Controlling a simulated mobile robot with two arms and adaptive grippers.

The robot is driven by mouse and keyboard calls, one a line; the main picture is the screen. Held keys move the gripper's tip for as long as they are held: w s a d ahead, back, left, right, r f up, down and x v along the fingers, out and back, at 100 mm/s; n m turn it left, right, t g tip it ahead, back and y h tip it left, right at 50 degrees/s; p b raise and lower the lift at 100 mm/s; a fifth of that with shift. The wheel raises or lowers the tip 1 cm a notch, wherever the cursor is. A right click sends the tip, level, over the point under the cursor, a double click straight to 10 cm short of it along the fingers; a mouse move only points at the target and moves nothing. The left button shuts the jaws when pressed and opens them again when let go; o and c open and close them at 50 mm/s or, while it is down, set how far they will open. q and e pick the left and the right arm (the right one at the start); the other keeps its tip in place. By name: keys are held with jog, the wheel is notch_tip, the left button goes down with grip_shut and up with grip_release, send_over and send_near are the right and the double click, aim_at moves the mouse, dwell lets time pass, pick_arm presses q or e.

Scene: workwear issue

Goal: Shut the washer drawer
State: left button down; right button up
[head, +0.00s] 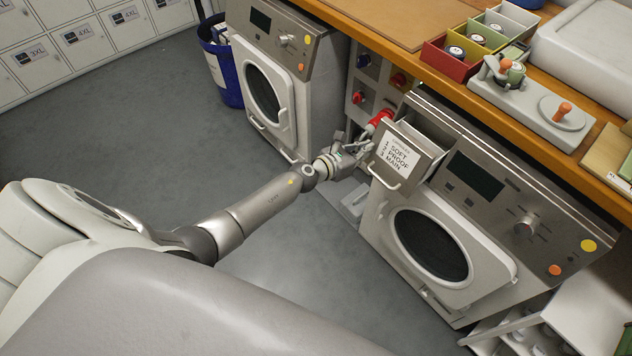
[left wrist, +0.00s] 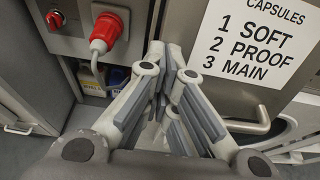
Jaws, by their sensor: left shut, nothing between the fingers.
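The washer drawer (head: 432,158) juts out from the upper left of the right-hand washer (head: 445,225), open, and its inside shows from above. Its front has a white label reading 1 SOFT, 2 PROOF, 3 MAIN and a bar handle (head: 384,180) below. The drawer front (left wrist: 190,22) and label (left wrist: 252,45) also fill the right of the left wrist view. My left gripper (head: 366,141) is shut and empty, just left of the drawer front. In the left wrist view its fingers (left wrist: 170,62) overlap the drawer's left edge; I cannot tell whether they touch it. My right gripper is not in view.
A red plug (head: 380,120) with a cable sits on the grey panel between the washers, close behind my gripper. A second washer (head: 275,85) and a blue bin (head: 222,70) stand left. The wooden counter (head: 450,85) runs above. Floor at the left is clear.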

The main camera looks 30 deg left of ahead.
aim_at(376, 142)
pick_arm(q)
jog(key=w, duration=0.1)
jog(key=w+d, duration=0.1)
jog(key=w+b, duration=0.1)
jog(key=w, duration=0.1)
jog(key=shift+d, duration=0.3)
jog(key=shift+w+d, duration=0.25)
jog(key=shift+w, duration=0.2)
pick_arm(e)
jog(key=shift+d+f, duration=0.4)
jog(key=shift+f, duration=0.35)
pick_arm(q)
jog(key=shift+a, duration=0.1)
